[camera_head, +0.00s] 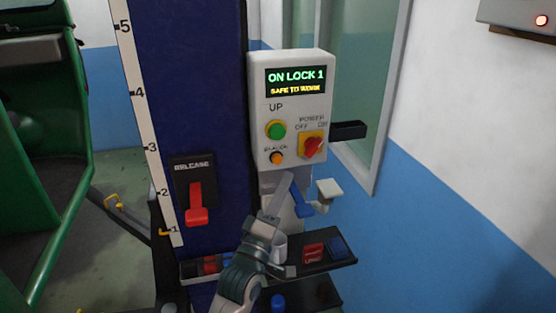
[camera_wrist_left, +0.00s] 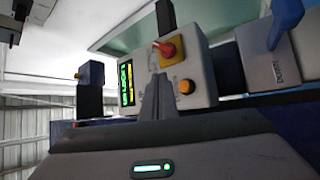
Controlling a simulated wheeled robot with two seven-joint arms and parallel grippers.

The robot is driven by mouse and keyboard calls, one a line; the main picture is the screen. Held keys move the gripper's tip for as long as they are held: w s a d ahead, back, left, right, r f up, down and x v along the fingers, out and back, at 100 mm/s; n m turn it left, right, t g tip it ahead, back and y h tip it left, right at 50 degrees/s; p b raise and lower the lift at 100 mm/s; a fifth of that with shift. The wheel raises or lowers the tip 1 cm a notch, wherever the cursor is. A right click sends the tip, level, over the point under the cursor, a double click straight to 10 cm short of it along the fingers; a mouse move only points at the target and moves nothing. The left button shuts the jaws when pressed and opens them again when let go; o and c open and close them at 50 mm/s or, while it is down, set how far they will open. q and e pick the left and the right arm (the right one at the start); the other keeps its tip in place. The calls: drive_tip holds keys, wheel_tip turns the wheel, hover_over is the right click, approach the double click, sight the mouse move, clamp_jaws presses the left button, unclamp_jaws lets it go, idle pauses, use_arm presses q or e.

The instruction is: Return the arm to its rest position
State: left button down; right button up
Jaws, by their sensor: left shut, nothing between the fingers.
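My left arm comes up from the bottom of the head view, and its gripper (camera_head: 287,183) is just below the control box (camera_head: 289,162). The gripper is shut and empty; it also shows in the left wrist view (camera_wrist_left: 156,82), pointing towards the box. In the head view the box's display reads "ON LOCK 1" and "SAFE TO WORK". A green button (camera_head: 276,129), an orange button (camera_head: 277,158) and a red knob on a yellow plate (camera_head: 313,146) are on its face. No contact with the box can be made out. My right gripper is not in view.
A blue lift column (camera_head: 200,90) with a height scale and a red release lever (camera_head: 196,205) stands left of the box. A tool shelf (camera_head: 318,262) lies below, close to my arm. A green vehicle (camera_head: 50,150) is at left. A blue-and-white wall is at right.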

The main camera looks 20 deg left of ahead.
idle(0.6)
use_arm(q)
wheel_tip(320, 180, down, 31)
drive_tip(key=w+d+m+g+b, duration=0.1)
drive_tip(key=w+m+g+b, duration=0.1)
drive_tip(key=m+g+b, duration=0.3)
drive_tip(key=s+f+m+g, duration=0.25)
drive_tip(key=s+f, duration=0.35)
drive_tip(key=f, duration=0.9)
drive_tip(key=s+f+m+g, duration=0.1)
drive_tip(key=s+f+g, duration=0.4)
drive_tip(key=f, duration=0.9)
drive_tip(key=s+a+f+m+g+y+b, duration=0.1)
drive_tip(key=s+a+f+m+g+b, duration=0.1)
drive_tip(key=s+f, duration=0.95)
drive_tip(key=s+a+f+m+g+b, duration=0.1)
drive_tip(key=s+f+m+g, duration=0.15)
drive_tip(key=s+f, duration=0.9)
drive_tip(key=s+a+f+m+g, duration=0.1)
drive_tip(key=s+f, duration=0.2)
drive_tip(key=s, duration=0.5)
drive_tip(key=s+a+f+g+y+b, duration=0.1)
drive_tip(key=s+a+f+g, duration=0.1)
drive_tip(key=s, duration=0.7)
drive_tip(key=s+a+f+m+g+b, duration=0.1)
drive_tip(key=s+f, duration=0.2)
drive_tip(key=s, duration=0.5)
drive_tip(key=shift+s+a+f+m+g, duration=0.15)
drive_tip(key=shift+a+f+m+g, duration=0.15)
drive_tip(key=shift+a+f+g, duration=0.1)
